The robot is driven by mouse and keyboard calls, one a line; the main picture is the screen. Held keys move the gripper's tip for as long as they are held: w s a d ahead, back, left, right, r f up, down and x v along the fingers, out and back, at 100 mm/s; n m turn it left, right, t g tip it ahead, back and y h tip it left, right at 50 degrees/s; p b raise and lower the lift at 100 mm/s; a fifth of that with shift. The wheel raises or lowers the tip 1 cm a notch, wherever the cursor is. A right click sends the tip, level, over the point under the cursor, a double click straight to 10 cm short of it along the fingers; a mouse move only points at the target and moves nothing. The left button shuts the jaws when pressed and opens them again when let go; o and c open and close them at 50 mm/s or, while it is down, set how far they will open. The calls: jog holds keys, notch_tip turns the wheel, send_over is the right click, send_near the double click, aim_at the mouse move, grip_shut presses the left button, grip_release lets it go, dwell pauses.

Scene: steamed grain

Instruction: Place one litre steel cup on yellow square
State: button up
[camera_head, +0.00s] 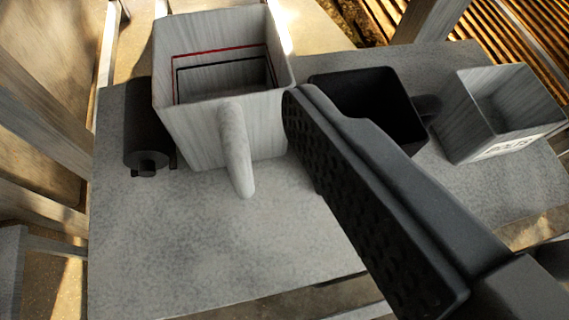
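A large square grey metal cup (205,120) stands upright at the upper left of the table. Its handle (237,150) faces me, and red and black lines run around its inside. A smaller dark square cup (405,135) stands to its right, with a dark handle on its right side, partly hidden by my gripper. I read no litre mark on either cup. One finger of my gripper (305,130) shows, its textured pad facing left with bare space beside it. The tip appears just right of the grey cup's handle. The other finger is out of view. No yellow square shows.
A grey open box (505,115) with a label reading like "BOLTS" stands at the right. A black cylinder (148,125) is at the left, beside the grey cup. The grey table (200,250) is clear at the front left. Pale posts stand around it.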

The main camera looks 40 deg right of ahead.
jog(key=h, duration=0.2)
send_near(233, 140)
jog(key=w+r, duration=0.2)
jog(key=x, duration=0.8)
jog(key=shift+s+d+f+b, duration=0.1)
jog(key=shift+d+f+b, duration=0.2)
jog(key=shift+f, duration=0.05)
jog(key=x, duration=0.5)
jog(key=shift+w+d+b, duration=0.15)
jog(key=shift+w+b, duration=0.2)
jog(key=shift+w, duration=0.05)
jog(key=c, duration=1.6)
